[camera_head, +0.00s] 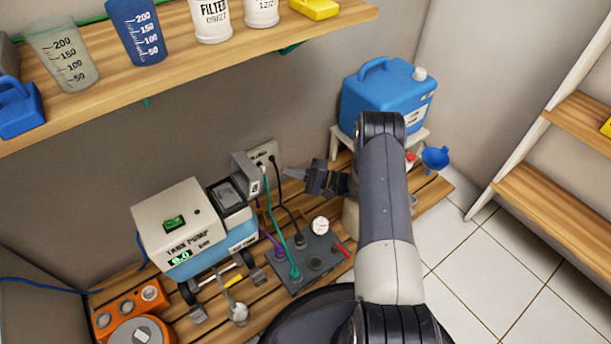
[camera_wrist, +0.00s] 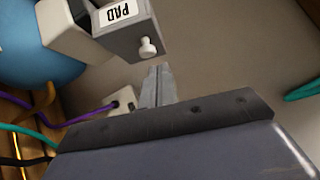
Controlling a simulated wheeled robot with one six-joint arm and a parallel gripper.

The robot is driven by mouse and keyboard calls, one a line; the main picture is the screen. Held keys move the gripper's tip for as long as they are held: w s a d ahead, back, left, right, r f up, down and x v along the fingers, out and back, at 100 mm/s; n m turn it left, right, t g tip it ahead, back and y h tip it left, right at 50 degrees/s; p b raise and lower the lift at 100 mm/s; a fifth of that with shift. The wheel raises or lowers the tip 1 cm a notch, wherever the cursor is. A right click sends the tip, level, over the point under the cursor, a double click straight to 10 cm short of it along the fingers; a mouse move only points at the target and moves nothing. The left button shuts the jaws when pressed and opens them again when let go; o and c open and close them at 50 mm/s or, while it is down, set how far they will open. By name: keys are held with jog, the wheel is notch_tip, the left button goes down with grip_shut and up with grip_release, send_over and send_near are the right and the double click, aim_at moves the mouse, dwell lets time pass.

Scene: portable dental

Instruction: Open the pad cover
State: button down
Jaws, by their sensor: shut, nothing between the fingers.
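In the wrist view, a grey box-like piece labelled PAD (camera_wrist: 122,38) has a small white knob (camera_wrist: 148,47) at its lower end. In the head view, what looks like the same grey piece (camera_head: 243,172) stands up at the back right of the white-and-blue pump machine (camera_head: 172,217), close to the wall. I cannot tell how far the cover is open. My gripper (camera_head: 288,172) is just right of it, tips pointing left. In the wrist view its shut, empty fingers (camera_wrist: 158,80) are just below the knob, apart from it in the picture.
Purple, green and black cables run from the wall area to a grey socket box (camera_head: 313,262). A blue jug (camera_head: 389,95) stands at the back right. A shelf (camera_head: 180,55) with cups hangs above. An orange unit (camera_head: 132,312) sits at the lower left.

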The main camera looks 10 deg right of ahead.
aim_at(254, 168)
jog(key=shift+s+a+r+b, duration=0.15)
jog(key=shift+a+r, duration=0.1)
jog(key=shift+a, duration=0.7)
jog(key=shift+s+a+r+b, duration=0.1)
jog(key=shift+a+r, duration=0.1)
jog(key=shift+a, duration=0.75)
jog(key=shift+s+a+r+b, duration=0.15)
jog(key=shift+a+r, duration=0.1)
jog(key=shift+a, duration=0.7)
jog(key=shift+a+r+n+h, duration=0.25)
jog(key=shift+r+n+h, duration=0.05)
jog(key=shift+r, duration=0.15)
jog(key=shift+s+a+r+n+g+h, duration=0.2)
jog(key=shift+a+r+n+g+h, duration=0.2)
jog(key=shift+a+n+g+h, duration=0.15)
jog(key=shift+d, duration=0.1)
